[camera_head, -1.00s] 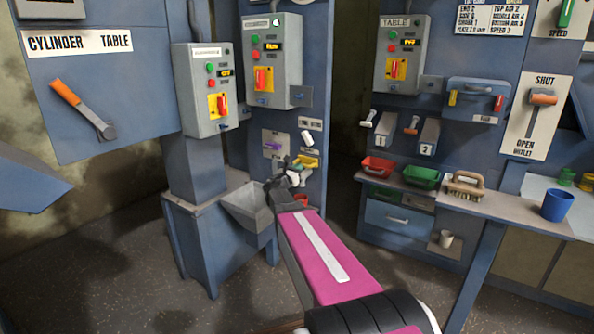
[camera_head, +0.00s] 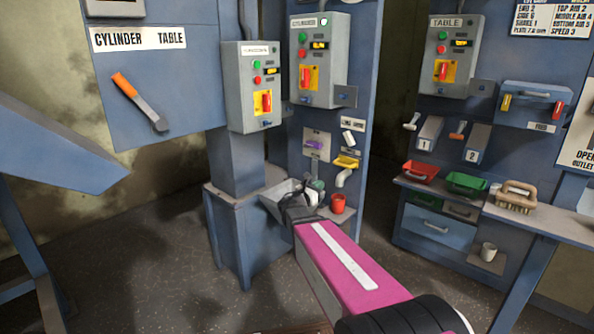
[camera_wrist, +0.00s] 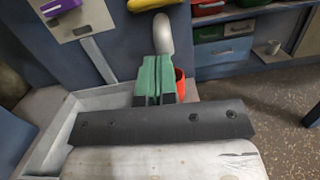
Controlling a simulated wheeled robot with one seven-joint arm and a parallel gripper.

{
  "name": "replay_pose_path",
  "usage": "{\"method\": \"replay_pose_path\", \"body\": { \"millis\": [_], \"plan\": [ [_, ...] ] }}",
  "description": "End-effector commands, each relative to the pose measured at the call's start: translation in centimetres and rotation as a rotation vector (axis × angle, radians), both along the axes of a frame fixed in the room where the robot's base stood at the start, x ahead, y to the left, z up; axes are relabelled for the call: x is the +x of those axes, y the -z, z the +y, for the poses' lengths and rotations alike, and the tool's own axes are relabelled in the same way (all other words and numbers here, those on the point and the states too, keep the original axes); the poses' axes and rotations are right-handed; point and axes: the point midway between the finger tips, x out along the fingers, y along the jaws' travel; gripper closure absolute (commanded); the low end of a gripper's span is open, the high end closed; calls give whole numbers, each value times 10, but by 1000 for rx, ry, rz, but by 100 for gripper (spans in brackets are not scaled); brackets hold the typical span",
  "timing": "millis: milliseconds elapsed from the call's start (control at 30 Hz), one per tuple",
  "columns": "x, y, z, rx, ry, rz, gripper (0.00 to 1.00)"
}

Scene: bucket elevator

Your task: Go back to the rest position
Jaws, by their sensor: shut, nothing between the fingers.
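My gripper (camera_head: 315,188) is shut and empty, at the far end of my pink arm. In the wrist view my gripper's green fingers (camera_wrist: 158,80) are together with nothing between them. It is over or beside the grey hopper (camera_head: 272,203), which my wrist partly hides. A grey spout (camera_head: 343,177) and a red cup (camera_head: 338,204) are just to its right. In the wrist view the spout (camera_wrist: 162,35) is beyond the fingertips, and the red cup (camera_wrist: 180,84) is partly hidden behind them. I cannot tell whether the fingers touch anything.
A yellow handle (camera_head: 347,162) and a purple handle (camera_head: 314,144) are on the panel above. Control boxes (camera_head: 249,86) hang higher. At right, a shelf holds a red bin (camera_head: 420,172), a green bin (camera_head: 466,183) and a brush (camera_head: 516,196). The floor (camera_head: 140,270) at left is clear.

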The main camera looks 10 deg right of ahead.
Motion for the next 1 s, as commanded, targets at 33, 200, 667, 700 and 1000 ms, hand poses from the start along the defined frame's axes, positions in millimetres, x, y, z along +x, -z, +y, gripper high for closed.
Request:
{"method": "replay_pose_path", "body": {
  "millis": [33, 200, 667, 700, 1000],
  "plan": [
    [-6, 5, -3, 42, 11, -13, 100],
    [-32, 35, -19, 309, 89, -104, 100],
    [-134, 147, -9, 1216, 606, -502, 100],
    [-143, 155, -4, 1284, 669, -537, 100],
    [-199, 192, 55, 1687, 1214, -780, 100]
  ]
}}
